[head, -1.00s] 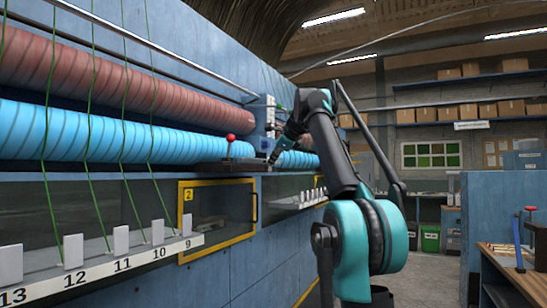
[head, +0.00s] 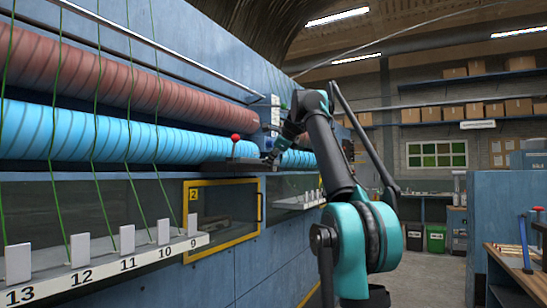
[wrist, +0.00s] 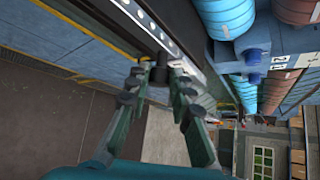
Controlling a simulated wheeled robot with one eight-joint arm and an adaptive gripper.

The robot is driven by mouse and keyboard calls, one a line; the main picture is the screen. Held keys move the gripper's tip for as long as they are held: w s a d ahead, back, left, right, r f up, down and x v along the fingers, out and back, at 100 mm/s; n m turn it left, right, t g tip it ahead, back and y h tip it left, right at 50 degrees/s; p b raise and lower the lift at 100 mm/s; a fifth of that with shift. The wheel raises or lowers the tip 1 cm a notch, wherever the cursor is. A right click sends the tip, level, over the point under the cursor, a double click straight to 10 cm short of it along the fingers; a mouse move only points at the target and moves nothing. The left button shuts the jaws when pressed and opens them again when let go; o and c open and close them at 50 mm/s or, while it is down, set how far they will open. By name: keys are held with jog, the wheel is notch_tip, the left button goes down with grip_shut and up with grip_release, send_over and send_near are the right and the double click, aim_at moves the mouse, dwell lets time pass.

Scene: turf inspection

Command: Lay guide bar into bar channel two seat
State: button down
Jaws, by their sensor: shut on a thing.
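My gripper (head: 270,158) is at the right end of a dark ledge (head: 228,166) above the yellow-framed window marked 2. In the wrist view its fingers (wrist: 158,78) are closed around a small dark piece (wrist: 160,64). This piece is beside a long pale bar with a row of holes (wrist: 146,24), which looks like the guide bar. The fingers hide part of the held piece, and I cannot tell exactly how it joins the bar. The bar channel two seat cannot be told apart clearly from the dark ledge.
A red-knobbed lever (head: 235,138) stands on the ledge, left of my gripper. Blue (head: 110,133) and red (head: 110,75) rollers run along the machine behind it. Green threads hang at the left above a numbered rail (head: 130,262). A wooden bench (head: 515,262) stands at the right; the floor between is clear.

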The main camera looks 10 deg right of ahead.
jog(key=shift+w+a, duration=0.15)
jog(key=shift+a, duration=0.05)
jog(key=shift+w+a, duration=0.25)
jog(key=shift+a, duration=0.05)
jog(key=shift+w+a, duration=0.25)
jog(key=shift+a, duration=0.15)
jog(key=shift+f, duration=0.95)
dwell(1.1)
jog(key=c, duration=1.3)
grip_release()
jog(key=shift+o, duration=0.2)
jog(key=v, duration=1.2)
